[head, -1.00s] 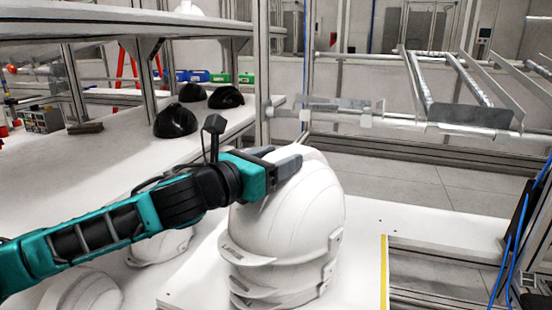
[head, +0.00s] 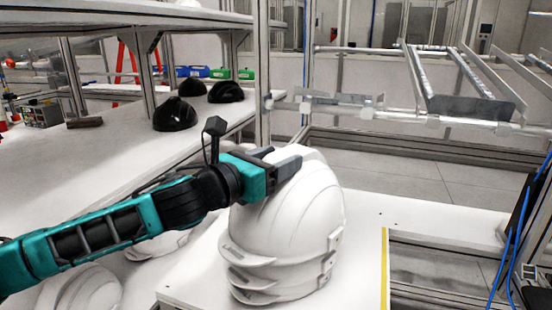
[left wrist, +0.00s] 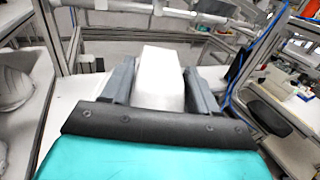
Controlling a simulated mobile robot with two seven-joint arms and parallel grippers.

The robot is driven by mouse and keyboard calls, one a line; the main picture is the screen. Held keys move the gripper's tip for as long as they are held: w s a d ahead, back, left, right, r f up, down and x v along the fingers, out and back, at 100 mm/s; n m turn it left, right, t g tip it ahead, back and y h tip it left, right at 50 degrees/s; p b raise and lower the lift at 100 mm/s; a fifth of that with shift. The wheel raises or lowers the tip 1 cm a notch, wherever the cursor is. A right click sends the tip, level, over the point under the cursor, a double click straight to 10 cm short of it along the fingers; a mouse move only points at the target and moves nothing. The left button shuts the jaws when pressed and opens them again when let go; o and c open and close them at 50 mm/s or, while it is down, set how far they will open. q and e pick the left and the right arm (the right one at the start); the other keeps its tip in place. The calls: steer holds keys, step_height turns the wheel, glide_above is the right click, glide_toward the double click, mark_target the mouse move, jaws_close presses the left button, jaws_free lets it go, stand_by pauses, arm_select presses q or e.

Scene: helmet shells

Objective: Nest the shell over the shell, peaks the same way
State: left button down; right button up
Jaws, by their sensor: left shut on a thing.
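A stack of white helmet shells stands on the white board in the head view. The top shell (head: 300,215) sits over the lower shells (head: 275,285), with the brims close together and their peaks pointing to the lower left. My left gripper (head: 288,163) is at the crown of the top shell, its fingers shut on the raised ridge there. In the left wrist view the white ridge (left wrist: 160,75) lies between the two grey fingers. The far side of the stack is hidden. My right gripper is not in view.
More white shells (head: 85,290) lie on the table at the lower left, partly behind my arm. Black shells (head: 176,113) sit on the bench behind. A yellow strip (head: 384,270) marks the board's right side; a metal roller rack (head: 465,105) stands at the back right.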

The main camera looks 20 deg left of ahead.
arm_select(q)
steer(key=shift+f, duration=0.4)
steer(key=shift+c, duration=2)
jaws_free()
steer(key=shift+o, duration=1)
steer(key=shift+f, duration=0.1)
